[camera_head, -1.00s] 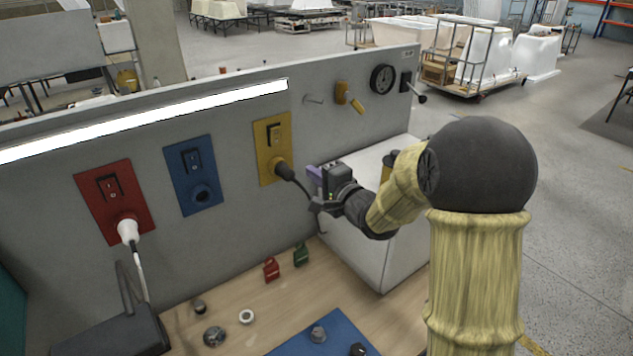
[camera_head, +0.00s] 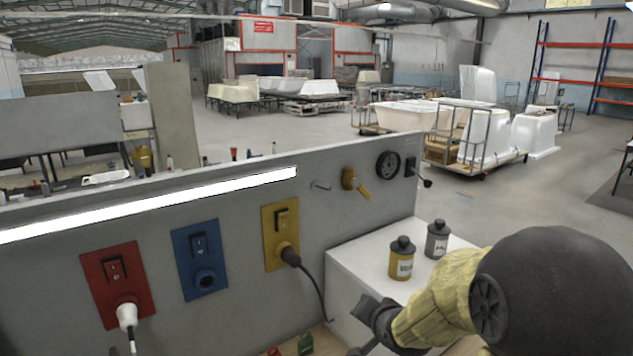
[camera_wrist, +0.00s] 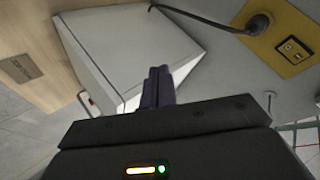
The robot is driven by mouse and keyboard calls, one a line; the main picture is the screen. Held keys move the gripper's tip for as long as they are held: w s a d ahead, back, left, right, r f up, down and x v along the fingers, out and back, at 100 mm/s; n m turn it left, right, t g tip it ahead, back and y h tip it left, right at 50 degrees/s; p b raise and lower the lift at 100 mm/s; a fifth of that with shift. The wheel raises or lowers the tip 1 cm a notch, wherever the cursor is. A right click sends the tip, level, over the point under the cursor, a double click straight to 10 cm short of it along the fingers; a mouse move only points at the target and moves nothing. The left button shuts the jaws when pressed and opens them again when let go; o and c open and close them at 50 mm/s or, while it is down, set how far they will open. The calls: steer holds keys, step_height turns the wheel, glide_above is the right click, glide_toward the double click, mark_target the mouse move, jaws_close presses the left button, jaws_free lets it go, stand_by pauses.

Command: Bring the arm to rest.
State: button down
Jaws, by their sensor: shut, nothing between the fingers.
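My gripper (camera_wrist: 159,72) shows in the wrist view with its two dark purple fingers together and nothing between them. In the head view my wrist is at the lower right, in front of the white box (camera_head: 350,268), and the fingers are not clearly seen there. The gripper is apart from the yellow socket panel (camera_head: 271,222), which holds a black plug (camera_head: 290,256) with a hanging cable. The yellow panel also shows at the upper right of the wrist view (camera_wrist: 262,45).
A red panel (camera_head: 96,275) holds a white plug (camera_head: 127,314); a blue panel (camera_head: 183,248) has an empty socket. Open floor lies to the right.

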steer(key=s+d+f+n+g+h, duration=0.1)
steer(key=s+d+f+n+g, duration=0.1)
steer(key=s, duration=0.7)
steer(key=s+d+f+n+g, duration=0.1)
steer(key=s+f+n+g, duration=0.2)
steer(key=s, duration=0.7)
steer(key=n+g, duration=0.1)
steer(key=g, duration=0.1)
steer(key=shift+d+f+n+g+h, duration=0.3)
steer(key=shift+d+f+h, duration=0.1)
steer(key=shift+s, duration=0.1)
